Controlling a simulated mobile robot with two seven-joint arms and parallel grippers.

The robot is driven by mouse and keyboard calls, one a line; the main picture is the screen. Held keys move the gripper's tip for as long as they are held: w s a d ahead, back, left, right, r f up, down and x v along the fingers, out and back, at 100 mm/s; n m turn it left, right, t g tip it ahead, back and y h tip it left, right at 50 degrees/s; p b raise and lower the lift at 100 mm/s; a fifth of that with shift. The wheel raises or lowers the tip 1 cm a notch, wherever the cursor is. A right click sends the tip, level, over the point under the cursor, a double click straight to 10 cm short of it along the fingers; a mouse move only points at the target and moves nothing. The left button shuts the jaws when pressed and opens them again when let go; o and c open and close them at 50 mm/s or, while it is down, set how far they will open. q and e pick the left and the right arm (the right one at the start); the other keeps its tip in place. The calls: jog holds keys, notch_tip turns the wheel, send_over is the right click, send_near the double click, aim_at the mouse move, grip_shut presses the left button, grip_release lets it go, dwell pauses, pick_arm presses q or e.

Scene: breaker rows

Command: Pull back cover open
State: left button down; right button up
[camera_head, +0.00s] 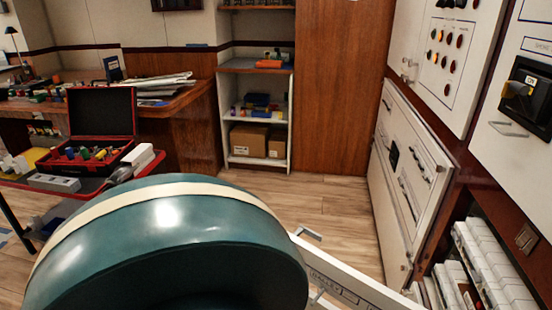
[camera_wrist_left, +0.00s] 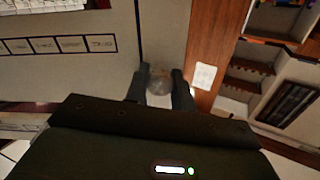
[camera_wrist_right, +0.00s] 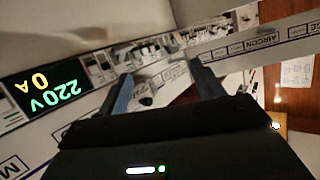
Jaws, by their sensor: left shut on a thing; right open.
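A white panel (camera_head: 345,283) with a row of label boxes, one reading GALLEY, juts out at the bottom centre of the head view, with small metal handles (camera_head: 307,234) by its edge. In the left wrist view, my left gripper (camera_wrist_left: 160,72) is shut on a small rounded, blurred thing (camera_wrist_left: 159,84) beside a pale labelled panel (camera_wrist_left: 70,75). I cannot tell whether this is the cover's handle. In the right wrist view, my right gripper (camera_wrist_right: 165,85) is open before breaker rows (camera_wrist_right: 140,55) and a labelled strip (camera_wrist_right: 245,45). Neither gripper shows in the head view.
A lit display (camera_wrist_right: 45,90) reads 220V and 0A. White cabinet panels (camera_head: 410,165) with switches line the right. White modules (camera_head: 490,265) sit below them. A toolbox (camera_head: 95,125) stands at left. Wooden floor (camera_head: 330,205) is clear in the middle. A large teal rounded form blocks the lower left.

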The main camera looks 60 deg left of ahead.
pick_arm(q)
jog(key=shift+d, duration=0.1)
jog(key=c, duration=1.2)
grip_release()
jog(key=shift+o, duration=0.2)
pick_arm(e)
jog(key=shift+f, duration=0.1)
pick_arm(q)
notch_tip(320, 180, up, 9)
jog(key=p, duration=0.3)
jog(key=shift+f, duration=0.15)
jog(key=shift+r, duration=0.65)
pick_arm(e)
jog(key=shift+w+a+f+g, duration=0.25)
jog(key=shift+a+f+g, duration=0.15)
jog(key=shift+a+g, duration=0.25)
pick_arm(q)
jog(key=shift+c, duration=0.5)
